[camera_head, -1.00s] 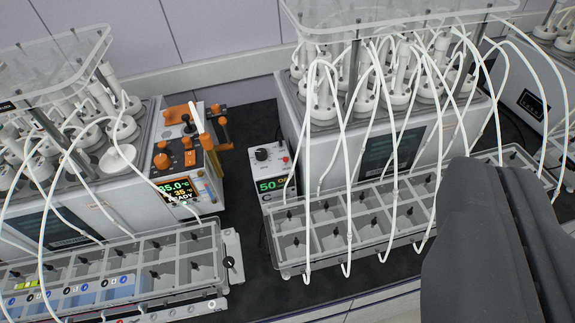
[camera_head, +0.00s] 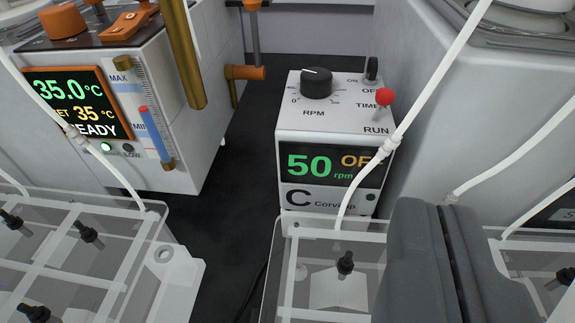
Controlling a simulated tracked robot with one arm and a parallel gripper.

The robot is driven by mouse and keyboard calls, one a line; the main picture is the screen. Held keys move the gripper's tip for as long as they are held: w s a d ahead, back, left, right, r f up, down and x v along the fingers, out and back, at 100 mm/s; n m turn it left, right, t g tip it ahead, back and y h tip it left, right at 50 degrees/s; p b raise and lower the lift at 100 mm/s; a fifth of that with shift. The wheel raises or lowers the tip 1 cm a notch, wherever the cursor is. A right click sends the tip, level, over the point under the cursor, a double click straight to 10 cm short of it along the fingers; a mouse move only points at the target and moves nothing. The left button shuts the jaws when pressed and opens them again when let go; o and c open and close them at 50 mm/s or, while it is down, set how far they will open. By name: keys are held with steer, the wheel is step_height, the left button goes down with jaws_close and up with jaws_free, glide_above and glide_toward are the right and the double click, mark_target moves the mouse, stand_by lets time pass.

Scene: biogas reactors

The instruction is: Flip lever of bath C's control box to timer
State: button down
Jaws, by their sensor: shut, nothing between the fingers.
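Bath C's control box (camera_head: 288,147) is a white box marked "C", with a screen (camera_head: 330,165) reading 50 rpm in green and "OF…" in orange, partly covered by a white tube. Its top has a black rpm knob (camera_head: 316,83), a short upright black lever (camera_head: 371,69) by the ON and OFF labels, and a red ball-tipped lever (camera_head: 383,97) covering the end of the TIMER label, above RUN. I cannot tell which label either lever points to. My gripper (camera_head: 441,205) is shut and empty, in front and to the right of the box, apart from the levers.
A white tube (camera_head: 432,97) crosses the box's right edge, close to the red-tipped lever. A clear-lidded bath tray (camera_head: 275,270) lies in front. At left is a heater unit (camera_head: 180,180) reading 35.0 °C with an orange-ended pipe (camera_head: 247,73). A dark gap separates them.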

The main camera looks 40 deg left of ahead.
steer(key=shift+s+a+f, duration=0.1)
steer(key=shift+a+f, duration=0.15)
steer(key=shift+f, duration=0.3)
glide_toward(384, 102)
steer(key=x, duration=0.6)
steer(key=shift+w+a+f, duration=0.1)
steer(key=shift+w+a, duration=0.05)
steer(key=shift+w, duration=0.2)
